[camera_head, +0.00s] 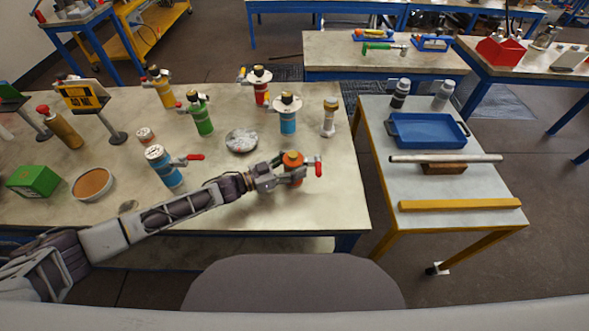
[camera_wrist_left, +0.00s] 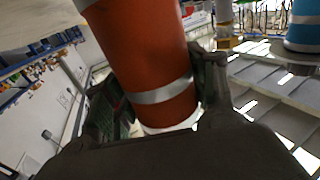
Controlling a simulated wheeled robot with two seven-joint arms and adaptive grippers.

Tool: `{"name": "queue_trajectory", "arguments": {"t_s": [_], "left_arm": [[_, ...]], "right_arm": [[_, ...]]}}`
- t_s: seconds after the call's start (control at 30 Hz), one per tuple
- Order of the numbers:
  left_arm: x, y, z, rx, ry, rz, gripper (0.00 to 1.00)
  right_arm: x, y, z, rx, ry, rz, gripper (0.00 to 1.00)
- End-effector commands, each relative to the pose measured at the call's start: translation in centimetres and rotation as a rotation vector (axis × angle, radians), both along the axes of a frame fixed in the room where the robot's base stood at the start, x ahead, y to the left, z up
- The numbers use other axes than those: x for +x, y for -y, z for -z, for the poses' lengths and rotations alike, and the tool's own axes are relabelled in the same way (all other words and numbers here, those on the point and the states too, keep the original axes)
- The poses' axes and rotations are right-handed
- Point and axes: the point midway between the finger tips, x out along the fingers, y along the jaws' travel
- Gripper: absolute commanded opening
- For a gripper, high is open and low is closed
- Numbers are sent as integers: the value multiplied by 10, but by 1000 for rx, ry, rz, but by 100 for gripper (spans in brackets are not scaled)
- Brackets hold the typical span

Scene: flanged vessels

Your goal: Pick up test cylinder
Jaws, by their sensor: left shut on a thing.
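An orange cylinder (camera_head: 293,158) with a red-handled valve stands at the right front part of the large table, in the head view. My left gripper (camera_head: 270,180) comes at it from the left and is shut on it. In the left wrist view the orange cylinder (camera_wrist_left: 147,55) with a silver band fills the middle. The fingers of my left gripper (camera_wrist_left: 155,100) lie on both sides of it. Whether its base touches the table or hangs just above it, I cannot tell. My right gripper is not in view.
Behind it stand a blue vessel (camera_head: 287,118), a green one (camera_head: 201,117) and a pale one (camera_head: 329,117). A blue vessel (camera_head: 164,168) and a round dish (camera_head: 241,140) are to the left. The side table holds a blue tray (camera_head: 428,146) and a yellow bar (camera_head: 460,204).

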Motion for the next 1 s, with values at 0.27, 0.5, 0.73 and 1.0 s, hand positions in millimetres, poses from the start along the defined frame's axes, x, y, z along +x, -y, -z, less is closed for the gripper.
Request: {"name": "queue_trajectory", "arguments": {"t_s": [0.27, 0.5, 0.73, 1.0], "left_arm": [[0, 1, -2, -3, 3, 1, 5], [0, 0, -3, -3, 3, 1, 5], [1, 0, -16, -2, 4, 1, 5], [0, 0, -51, -3, 6, 2, 5]], "right_arm": [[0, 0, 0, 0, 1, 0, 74], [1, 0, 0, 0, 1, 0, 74], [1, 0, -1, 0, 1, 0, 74], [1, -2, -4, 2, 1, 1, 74]]}}
